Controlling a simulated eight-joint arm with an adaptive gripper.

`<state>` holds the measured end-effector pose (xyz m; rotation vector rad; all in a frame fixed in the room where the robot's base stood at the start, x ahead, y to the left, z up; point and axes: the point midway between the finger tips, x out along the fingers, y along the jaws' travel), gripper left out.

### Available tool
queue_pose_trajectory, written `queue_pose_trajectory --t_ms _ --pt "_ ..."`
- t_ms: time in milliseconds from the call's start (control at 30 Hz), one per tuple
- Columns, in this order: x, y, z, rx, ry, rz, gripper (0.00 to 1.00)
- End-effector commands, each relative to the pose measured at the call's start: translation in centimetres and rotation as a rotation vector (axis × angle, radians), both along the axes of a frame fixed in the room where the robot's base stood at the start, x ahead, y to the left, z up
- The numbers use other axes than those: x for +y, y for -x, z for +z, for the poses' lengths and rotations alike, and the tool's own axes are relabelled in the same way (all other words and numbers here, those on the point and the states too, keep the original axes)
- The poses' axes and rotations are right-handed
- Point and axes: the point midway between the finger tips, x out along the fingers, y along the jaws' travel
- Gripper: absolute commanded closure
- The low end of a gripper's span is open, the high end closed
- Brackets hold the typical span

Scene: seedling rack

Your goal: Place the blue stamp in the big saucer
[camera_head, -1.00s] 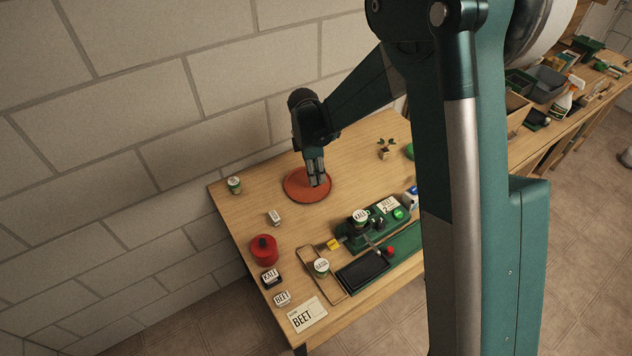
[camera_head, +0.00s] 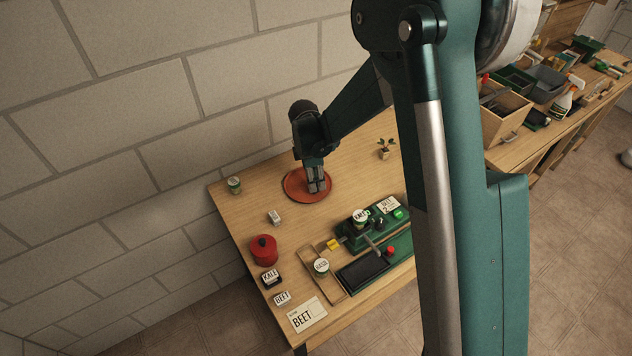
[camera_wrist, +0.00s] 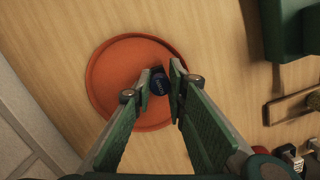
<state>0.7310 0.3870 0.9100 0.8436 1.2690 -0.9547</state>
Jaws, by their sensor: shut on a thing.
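The big saucer (camera_head: 290,187) is a round terracotta dish lying on the table near the wall. It also shows in the wrist view (camera_wrist: 110,75). The blue stamp (camera_wrist: 159,84) shows in the wrist view as a small dark blue round top between the fingertips, over the saucer. My gripper (camera_wrist: 158,82) is shut on it and points down over the saucer. In the head view my gripper (camera_head: 316,186) hides the stamp. I cannot tell whether the stamp's base touches the saucer.
A green device (camera_head: 378,217) with a dark pad (camera_head: 363,270) stands right of the saucer. A red pot (camera_head: 264,250), a small white block (camera_head: 274,217) and a green-and-white tin (camera_head: 234,185) stand to the left. A small seedling (camera_head: 385,150) stands at the back. Bare table surrounds the saucer.

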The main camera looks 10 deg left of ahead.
Motion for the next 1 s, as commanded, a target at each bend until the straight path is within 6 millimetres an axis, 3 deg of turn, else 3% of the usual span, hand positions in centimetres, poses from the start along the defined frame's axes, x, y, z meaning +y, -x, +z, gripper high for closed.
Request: queue_pose_trajectory --t_ms 100,133,233,767,1000 --pt "0.0 0.0 -0.4 0.000 0.000 0.000 0.96" --pt "0.0 0.0 -0.4 0.000 0.000 0.000 0.83" --pt "0.0 0.0 -0.3 0.000 0.000 0.000 0.70" --pt "0.0 0.0 0.2 0.000 0.000 0.000 0.70" --pt "0.2 0.1 2.3 0.000 0.000 0.000 0.70"
